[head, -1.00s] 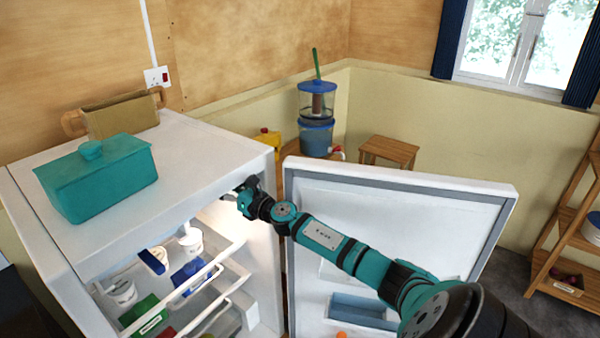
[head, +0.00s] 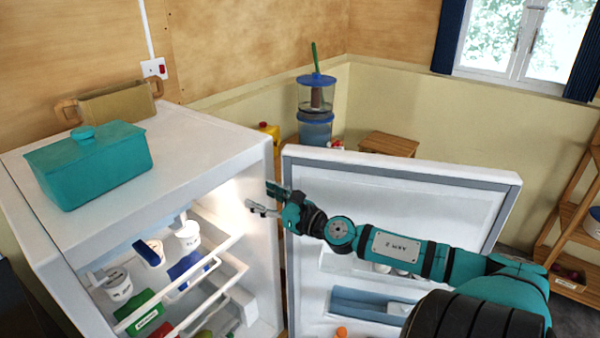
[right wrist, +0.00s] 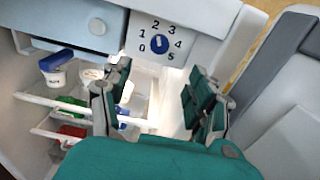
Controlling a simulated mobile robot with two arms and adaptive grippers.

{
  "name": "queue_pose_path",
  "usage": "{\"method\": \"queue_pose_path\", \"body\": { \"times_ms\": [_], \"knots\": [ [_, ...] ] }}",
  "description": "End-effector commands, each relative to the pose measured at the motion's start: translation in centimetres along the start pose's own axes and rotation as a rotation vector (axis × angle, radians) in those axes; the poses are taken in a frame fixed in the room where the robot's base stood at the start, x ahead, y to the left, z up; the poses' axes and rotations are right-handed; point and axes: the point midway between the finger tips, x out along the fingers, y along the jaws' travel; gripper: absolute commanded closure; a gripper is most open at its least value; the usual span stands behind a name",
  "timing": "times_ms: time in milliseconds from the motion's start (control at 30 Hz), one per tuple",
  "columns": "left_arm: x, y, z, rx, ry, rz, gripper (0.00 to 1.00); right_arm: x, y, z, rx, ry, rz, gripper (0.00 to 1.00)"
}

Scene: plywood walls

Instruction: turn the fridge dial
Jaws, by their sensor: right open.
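The fridge (head: 195,150) stands open at the left of the head view. Its dial (right wrist: 157,43) shows in the right wrist view as a small blue knob on a white panel with the numbers 0 to 5 around it. Which number it points to is too small to tell. The dial is hidden in the head view. My right gripper (head: 264,199) is open and empty at the right side of the fridge opening. In the right wrist view its two fingers (right wrist: 158,88) are spread, with the dial beyond and between them, apart from both. My left gripper is not in view.
The open fridge door (head: 400,185) stands right of the opening, behind my right arm. Tubs (head: 118,285) and boxes fill the wire-fronted shelves. A teal lidded box (head: 90,170) sits on top of the fridge. A wooden stool (head: 389,144) stands behind the door.

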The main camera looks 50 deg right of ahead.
Motion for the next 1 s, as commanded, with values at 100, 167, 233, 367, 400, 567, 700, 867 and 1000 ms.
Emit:
{"method": "queue_pose_path", "body": {
  "times_ms": [100, 167, 233, 367, 400, 567, 700, 867, 1000],
  "knots": [
    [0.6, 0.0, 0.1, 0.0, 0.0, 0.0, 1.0, -1.8, 0.1, -0.4, 0.002, 0.004, 0.0, 0.4],
    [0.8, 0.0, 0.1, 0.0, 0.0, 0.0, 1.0, -2.6, 0.0, -0.3, 0.0, 0.005, 0.0, 0.4],
    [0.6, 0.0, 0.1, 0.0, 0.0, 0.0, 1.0, -3.4, 0.2, -1.0, 0.215, -0.032, -0.079, 0.4],
    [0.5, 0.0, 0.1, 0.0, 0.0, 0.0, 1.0, -5.0, 0.1, -2.8, 0.537, -0.077, -0.211, 0.4],
    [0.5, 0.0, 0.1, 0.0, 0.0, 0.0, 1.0, -5.6, 0.2, -3.5, 0.631, -0.088, -0.252, 0.4],
    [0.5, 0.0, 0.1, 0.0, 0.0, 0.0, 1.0, -7.5, 0.5, -6.0, 0.917, -0.115, -0.388, 0.4],
    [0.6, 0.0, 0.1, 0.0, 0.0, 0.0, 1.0, -8.9, 0.9, -8.2, 1.116, -0.128, -0.493, 0.4],
    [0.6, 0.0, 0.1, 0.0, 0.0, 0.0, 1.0, -10.2, 1.5, -10.6, 1.277, -0.13, -0.587, 0.4],
    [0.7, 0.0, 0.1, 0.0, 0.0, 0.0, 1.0, -11.0, 1.9, -12.2, 1.366, -0.129, -0.644, 0.4]
  ]
}}
